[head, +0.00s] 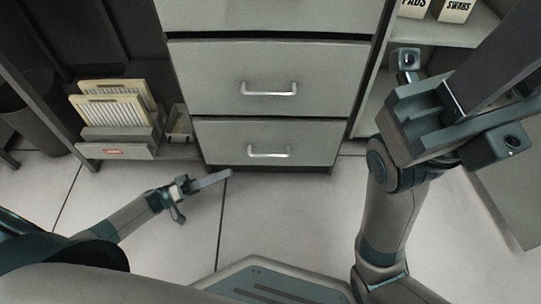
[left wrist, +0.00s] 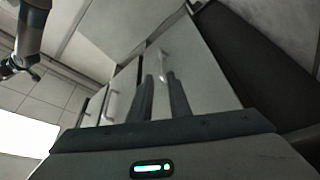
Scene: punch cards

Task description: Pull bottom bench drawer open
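The bottom bench drawer (head: 235,135) has a pale grey front with a silver bar handle (head: 268,155) across its middle. It looks shut, its front in line with the drawer above. My left gripper (head: 222,176) is low over the floor, in front of and left of the handle, apart from it. In the left wrist view its two dark fingers (left wrist: 161,97) stand apart with nothing between them. A drawer handle (left wrist: 163,65) shows beyond them; I cannot tell which drawer it belongs to. My right gripper (head: 490,60) is raised at the right, its finger opening not clear.
The middle drawer (head: 215,75) is directly above and looks shut. Left of the drawers, a holder (head: 115,150) with cream cards stands on a low shelf beside a dark bin (head: 30,105). Boxes (head: 455,8) stand on the right shelf. The tiled floor (head: 255,210) before the drawers is clear.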

